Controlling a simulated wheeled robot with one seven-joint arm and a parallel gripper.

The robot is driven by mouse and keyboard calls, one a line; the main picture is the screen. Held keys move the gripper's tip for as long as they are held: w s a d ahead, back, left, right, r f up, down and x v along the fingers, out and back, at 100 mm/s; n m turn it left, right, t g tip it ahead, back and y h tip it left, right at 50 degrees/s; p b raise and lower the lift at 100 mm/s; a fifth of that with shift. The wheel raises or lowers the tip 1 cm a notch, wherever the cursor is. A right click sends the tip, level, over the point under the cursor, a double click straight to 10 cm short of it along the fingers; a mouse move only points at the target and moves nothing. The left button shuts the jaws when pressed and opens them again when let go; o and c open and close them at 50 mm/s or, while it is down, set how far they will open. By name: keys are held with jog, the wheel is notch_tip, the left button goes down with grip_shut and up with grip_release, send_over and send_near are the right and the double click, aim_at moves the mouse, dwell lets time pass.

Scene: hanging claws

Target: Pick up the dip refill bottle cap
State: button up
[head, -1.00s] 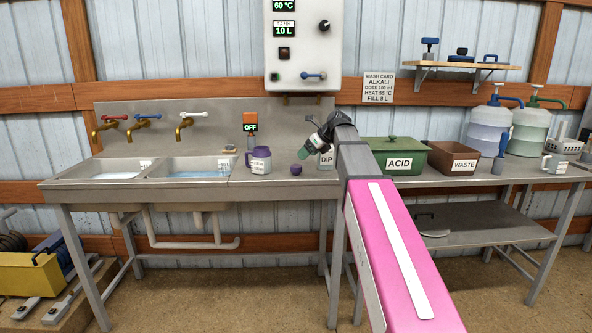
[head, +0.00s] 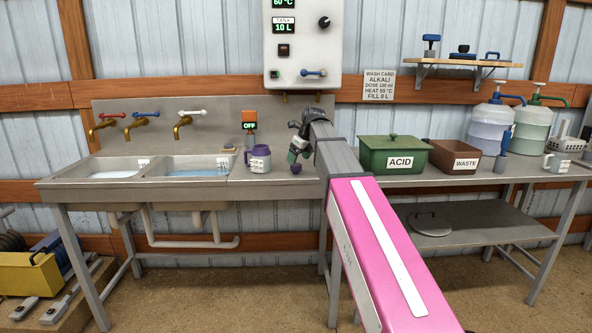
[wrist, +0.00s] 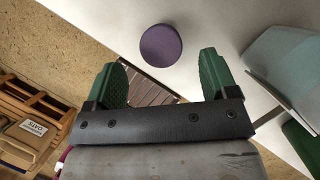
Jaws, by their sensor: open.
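The purple cap (head: 296,169) sits on the steel counter beside the sink, directly under my gripper in the head view. In the wrist view the round purple cap (wrist: 161,45) lies just beyond the fingertips, roughly centred between the two green fingers. My gripper (wrist: 160,75) is open and empty, and it points down over the counter. It also shows in the head view (head: 293,158) close above the cap. The DIP bottle is hidden behind my arm in the head view; a pale translucent container (wrist: 287,60) shows at the right in the wrist view.
The sink basins (head: 195,168) are further left. The green ACID box (head: 393,155) and brown WASTE box (head: 455,159) stand right of my arm.

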aim_at(296, 166)
jog(key=x, duration=0.5)
jog(key=shift+d, duration=0.1)
jog(key=c, duration=1)
jog(key=shift+r, duration=0.15)
jog(key=shift+r, duration=0.45)
notch_tip(296, 166, up, 3)
jog(key=shift+f, duration=0.2)
jog(key=s+a+r, duration=0.2)
jog(key=a, duration=0.1)
jog(key=s+a+r, duration=0.5)
jog(key=a, duration=0.1)
jog(key=shift+s+r, duration=0.15)
jog(key=shift+s, duration=0.15)
